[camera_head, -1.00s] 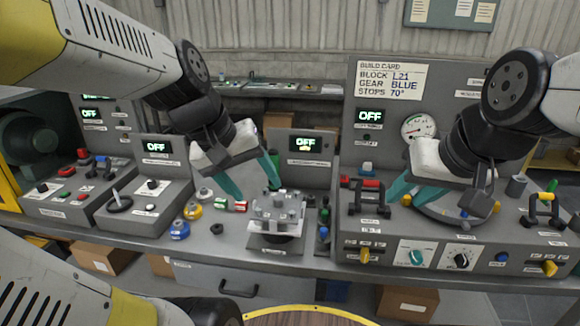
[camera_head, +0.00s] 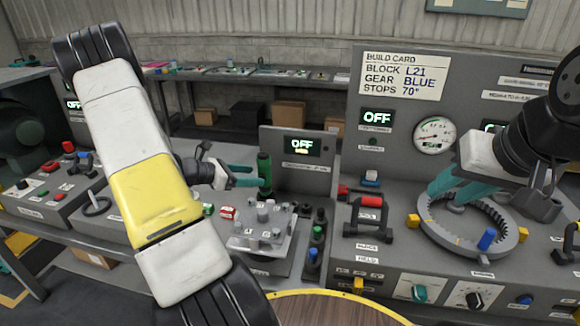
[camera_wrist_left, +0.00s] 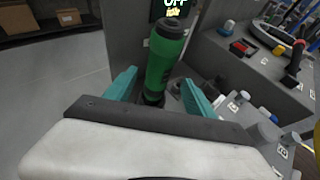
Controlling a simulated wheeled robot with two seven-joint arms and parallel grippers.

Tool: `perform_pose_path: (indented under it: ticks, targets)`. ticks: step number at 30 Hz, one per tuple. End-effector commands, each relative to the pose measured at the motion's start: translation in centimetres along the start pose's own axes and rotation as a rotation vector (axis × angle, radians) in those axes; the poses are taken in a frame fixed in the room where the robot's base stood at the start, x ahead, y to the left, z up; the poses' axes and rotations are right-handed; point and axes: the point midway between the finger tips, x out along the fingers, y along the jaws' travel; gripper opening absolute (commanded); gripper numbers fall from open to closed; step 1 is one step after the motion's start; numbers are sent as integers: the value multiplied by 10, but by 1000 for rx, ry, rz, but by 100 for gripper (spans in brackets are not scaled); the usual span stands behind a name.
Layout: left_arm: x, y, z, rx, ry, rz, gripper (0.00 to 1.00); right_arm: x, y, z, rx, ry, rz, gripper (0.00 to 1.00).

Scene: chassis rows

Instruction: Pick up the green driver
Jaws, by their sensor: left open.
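The green driver (camera_head: 264,174) has a thick green body with a dark top. It stands upright behind the grey fixture block in the head view. The left wrist view also shows the driver (camera_wrist_left: 164,62), slightly tilted in the picture. My left gripper (camera_head: 257,176) is open, with its teal fingers at the driver's left side in the head view. In the wrist view one finger lies on each side of the driver, with gaps visible. My right gripper (camera_head: 442,192) is by the ring gear at the right; its fingers overlap the ring, and their opening is unclear.
The grey fixture block (camera_head: 263,226) with several pegs stands just in front of the driver. A small rack with green and blue handles (camera_head: 316,236) is to its right. A panel with an OFF display (camera_head: 300,147) stands close behind. The ring gear (camera_head: 490,252) lies at the right.

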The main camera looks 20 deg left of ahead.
Motion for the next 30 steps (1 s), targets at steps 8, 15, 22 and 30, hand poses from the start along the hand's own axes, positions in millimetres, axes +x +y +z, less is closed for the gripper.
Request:
perform_pose_path:
  ticks: [8, 15, 22, 30]
  targets:
    - [18, 4, -5, -24, -9, 11, 63, 0, 0, 0, 1, 0, 0, 36]
    - [41, 2, -4, -23, -8, 10, 63, 0, 0, 0, 1, -1, 0, 36]
    - [74, 2, -4, -21, -8, 10, 63, 0, 0, 0, 1, -1, 0, 36]
    - [78, 3, -4, -21, -7, 12, 59, 0, 0, 0, 1, -1, 0, 36]
